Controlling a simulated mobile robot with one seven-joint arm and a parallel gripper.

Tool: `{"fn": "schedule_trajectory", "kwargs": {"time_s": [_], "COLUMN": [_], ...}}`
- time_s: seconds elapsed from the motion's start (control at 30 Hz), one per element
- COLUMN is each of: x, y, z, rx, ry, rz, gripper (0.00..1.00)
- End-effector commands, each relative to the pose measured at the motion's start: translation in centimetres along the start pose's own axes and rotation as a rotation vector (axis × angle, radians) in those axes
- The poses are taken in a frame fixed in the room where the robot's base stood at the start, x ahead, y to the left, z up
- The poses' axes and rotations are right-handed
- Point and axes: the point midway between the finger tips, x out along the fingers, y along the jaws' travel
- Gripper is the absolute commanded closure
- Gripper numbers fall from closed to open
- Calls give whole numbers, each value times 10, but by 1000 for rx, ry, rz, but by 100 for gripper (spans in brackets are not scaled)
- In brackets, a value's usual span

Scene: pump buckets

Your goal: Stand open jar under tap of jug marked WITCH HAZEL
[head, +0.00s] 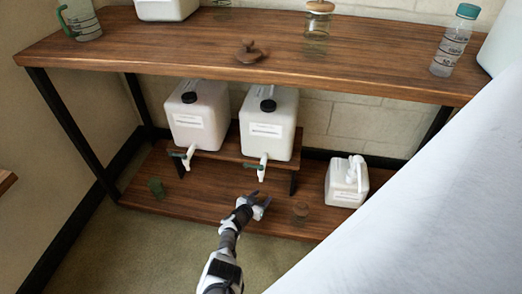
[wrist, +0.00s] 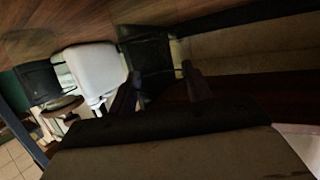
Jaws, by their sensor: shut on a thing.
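Two white jugs stand side by side on a low wooden riser: a left jug (head: 197,115) and a right jug (head: 268,123). Each has a black cap and a front label too small to read. The left jug's tap (head: 186,155) and the right jug's tap (head: 262,167) point forward over the lower shelf. My gripper (head: 259,200) is low over that shelf, in front of and below the right tap. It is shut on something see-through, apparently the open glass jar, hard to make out. In the dark wrist view, my fingers (wrist: 160,92) flank it; a white jug (wrist: 92,68) shows left.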

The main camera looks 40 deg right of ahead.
Motion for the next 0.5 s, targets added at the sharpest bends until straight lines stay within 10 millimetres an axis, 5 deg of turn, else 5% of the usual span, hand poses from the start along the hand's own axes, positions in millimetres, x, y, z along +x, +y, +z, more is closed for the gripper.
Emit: {"fn": "schedule_trajectory", "kwargs": {"time_s": [0.33, 0.37, 0.5], "x": [1, 1, 0], "y": [-1, 0, 0], "z": [2, 2, 1], "rx": [1, 1, 0], "ry": [3, 1, 1], "rz": [0, 0, 0], "gripper": [88, 48, 30]}}
